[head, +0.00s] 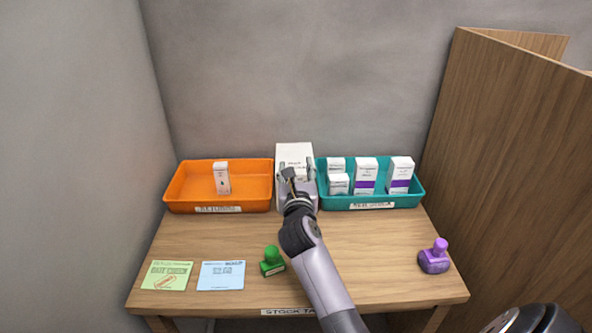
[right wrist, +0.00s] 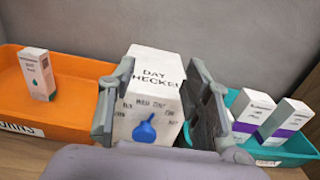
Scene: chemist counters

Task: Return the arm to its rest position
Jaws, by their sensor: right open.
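My right gripper (head: 297,172) is open at the back middle of the table, in front of a white box (head: 294,151) lettered "DAY CHECKER". In the right wrist view the box (right wrist: 152,72) shows between the two spread fingers of the gripper (right wrist: 160,100). The box has a blue pointer (right wrist: 145,128) on its near face. I cannot tell whether either finger touches the box. My right arm reaches over the table from the lower right. My left gripper is not in view.
An orange tray (head: 180,198) with one white carton (head: 222,178) is left of the box. A teal tray (head: 418,196) with several cartons is right. Green (head: 272,262) and purple (head: 434,257) stamps and two cards (head: 221,275) are nearer the front. A wooden partition (head: 510,150) stands right.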

